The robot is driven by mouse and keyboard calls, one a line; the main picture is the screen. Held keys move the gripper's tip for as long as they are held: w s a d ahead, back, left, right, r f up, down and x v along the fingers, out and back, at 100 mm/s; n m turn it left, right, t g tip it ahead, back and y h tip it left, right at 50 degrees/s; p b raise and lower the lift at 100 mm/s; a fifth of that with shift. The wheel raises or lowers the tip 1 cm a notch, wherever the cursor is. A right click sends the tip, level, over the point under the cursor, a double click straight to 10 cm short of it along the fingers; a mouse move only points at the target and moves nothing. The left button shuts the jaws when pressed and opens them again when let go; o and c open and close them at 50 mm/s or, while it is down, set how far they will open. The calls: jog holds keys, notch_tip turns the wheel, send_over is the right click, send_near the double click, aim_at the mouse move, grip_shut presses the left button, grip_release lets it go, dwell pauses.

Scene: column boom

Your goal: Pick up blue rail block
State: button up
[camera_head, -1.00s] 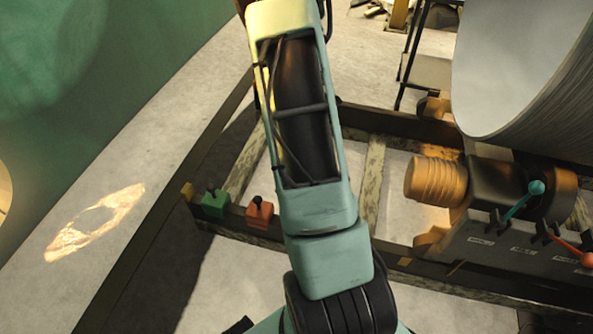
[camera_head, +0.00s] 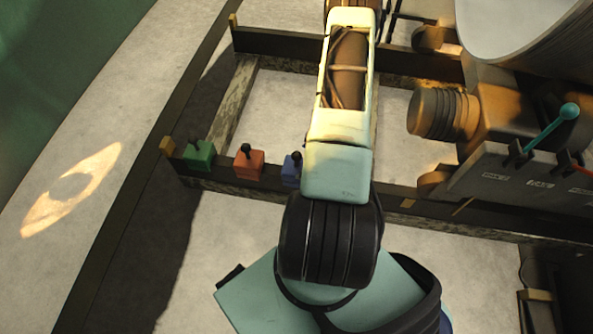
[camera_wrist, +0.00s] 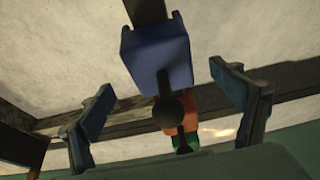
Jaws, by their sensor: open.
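The blue rail block (camera_head: 291,170) sits on the dark rail, to the right of the red block, in the head view. It is partly hidden there behind my arm. In the wrist view the blue block (camera_wrist: 157,52) is at upper centre, with a black post and round knob pointing towards the camera. My gripper (camera_wrist: 172,102) is open and empty in the wrist view, one finger to the left of the block's knob and one to the right. Neither finger seems to touch the block. In the head view my gripper is hidden.
A red block (camera_head: 249,164) and a green block (camera_head: 198,156) with black knobs sit further left on the same rail. They line up behind the blue block in the wrist view. Right of my arm stand an orange-brown ribbed cylinder (camera_head: 437,113) and a teal-handled lever (camera_head: 569,111).

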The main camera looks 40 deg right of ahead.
aim_at(296, 166)
jog(key=b+x, duration=0.2)
jog(key=x, duration=0.4)
jog(key=shift+w, duration=0.1)
jog(key=shift+r, duration=0.1)
jog(key=shift+a, duration=0.1)
jog(key=shift+c, duration=0.6)
jog(key=c, duration=2)
jog(key=shift+c, duration=0.3)
jog(key=shift+r, duration=0.15)
